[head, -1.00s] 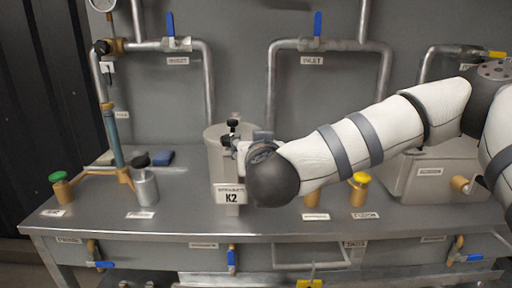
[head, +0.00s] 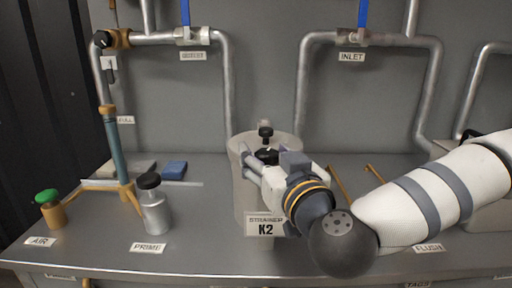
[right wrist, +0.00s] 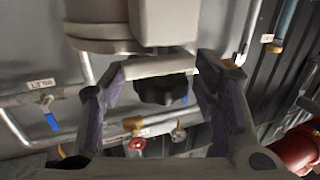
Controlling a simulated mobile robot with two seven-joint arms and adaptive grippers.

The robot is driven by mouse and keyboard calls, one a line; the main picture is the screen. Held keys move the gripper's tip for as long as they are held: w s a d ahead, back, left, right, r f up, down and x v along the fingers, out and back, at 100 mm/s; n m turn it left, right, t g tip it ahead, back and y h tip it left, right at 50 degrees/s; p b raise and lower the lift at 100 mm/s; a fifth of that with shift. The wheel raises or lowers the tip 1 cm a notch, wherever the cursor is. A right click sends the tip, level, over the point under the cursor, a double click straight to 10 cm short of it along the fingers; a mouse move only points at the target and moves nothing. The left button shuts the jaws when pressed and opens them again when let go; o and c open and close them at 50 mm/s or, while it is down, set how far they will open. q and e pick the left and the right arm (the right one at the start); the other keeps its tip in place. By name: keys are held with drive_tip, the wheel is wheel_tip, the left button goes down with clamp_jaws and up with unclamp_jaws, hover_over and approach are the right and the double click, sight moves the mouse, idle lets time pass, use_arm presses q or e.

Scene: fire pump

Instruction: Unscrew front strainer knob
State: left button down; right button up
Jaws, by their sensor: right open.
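My right gripper (head: 252,160) reaches in from the right at the strainer top. In the right wrist view, my right gripper (right wrist: 157,72) is open, its fingers on both sides of a black knob (right wrist: 162,90), with gaps visible. My left gripper is not in view.
A silver bottle with a black cap (head: 154,205) and a green-topped brass fitting (head: 51,208) stand left on the bench. A blue block (head: 174,170) lies behind. Pipes with blue-handled valves (head: 352,37) line the back panel. Free bench lies between bottle and strainer.

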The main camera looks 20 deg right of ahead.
drive_tip(key=shift+w, duration=0.15)
drive_tip(key=shift+s+r, duration=0.1)
drive_tip(key=shift+s, duration=0.15)
drive_tip(key=shift+c, duration=1.1)
drive_tip(key=c, duration=1)
drive_tip(key=shift+o, duration=0.2)
drive_tip(key=n+y+p, duration=0.1)
drive_tip(key=y, duration=0.1)
drive_tip(key=r+n+y+p, duration=0.1)
drive_tip(key=shift+d+y, duration=0.15)
drive_tip(key=shift+y, duration=0.25)
drive_tip(key=shift+f+n+g+y, duration=0.15)
drive_tip(key=shift+n+g+y, duration=0.25)
drive_tip(key=shift+n+y, duration=0.2)
drive_tip(key=shift+f+n+g+y, duration=0.3)
drive_tip(key=shift+n+y, duration=0.1)
drive_tip(key=shift+y, duration=0.1)
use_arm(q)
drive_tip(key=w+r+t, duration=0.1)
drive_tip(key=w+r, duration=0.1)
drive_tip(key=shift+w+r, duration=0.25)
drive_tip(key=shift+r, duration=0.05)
